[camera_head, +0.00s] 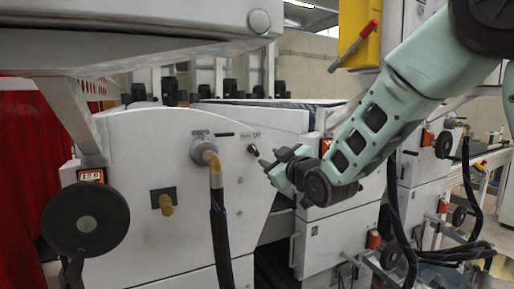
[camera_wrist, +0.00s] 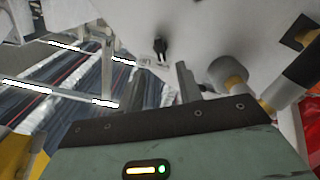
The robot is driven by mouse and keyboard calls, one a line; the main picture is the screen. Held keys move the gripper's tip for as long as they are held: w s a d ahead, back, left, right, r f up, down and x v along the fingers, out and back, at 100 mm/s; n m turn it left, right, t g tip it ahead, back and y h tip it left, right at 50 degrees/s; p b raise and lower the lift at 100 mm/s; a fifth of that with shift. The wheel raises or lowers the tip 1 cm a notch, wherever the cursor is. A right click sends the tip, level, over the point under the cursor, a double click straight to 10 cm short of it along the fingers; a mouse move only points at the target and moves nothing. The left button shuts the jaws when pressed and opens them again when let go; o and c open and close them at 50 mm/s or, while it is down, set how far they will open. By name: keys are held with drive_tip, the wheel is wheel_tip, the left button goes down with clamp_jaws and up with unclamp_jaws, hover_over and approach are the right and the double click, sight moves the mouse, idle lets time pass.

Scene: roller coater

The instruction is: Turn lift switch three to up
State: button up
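A small black switch (camera_head: 252,149) sits on the light grey side panel of the machine, right of the hose fitting. It also shows in the wrist view (camera_wrist: 160,47), where it is a dark lever with small unreadable marks beside it. My gripper (camera_head: 265,165) is just right of and slightly below the switch in the head view. In the wrist view its two fingers (camera_wrist: 160,82) stand apart with nothing between them. The switch lies beyond the fingertips, in line with the gap. No contact is visible. Whether the switch is set up or down cannot be told.
A pipe fitting with a hose (camera_head: 213,165) sticks out left of the switch. Further left are a brass knob (camera_head: 166,204) and a black handwheel (camera_head: 85,222) below a counter (camera_head: 91,176). More machine sections and a yellow box (camera_head: 358,35) stand to the right.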

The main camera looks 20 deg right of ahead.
sight(256, 151)
drive_tip(key=w+p, duration=0.1)
drive_tip(key=w, duration=0.2)
drive_tip(key=w+a+p, duration=0.1)
drive_tip(key=w, duration=0.1)
drive_tip(key=w+p, duration=0.1)
drive_tip(key=w, duration=0.2)
drive_tip(key=shift+w+a, duration=0.35)
drive_tip(key=shift+a, duration=0.05)
drive_tip(key=shift+c, duration=0.2)
clamp_jaws()
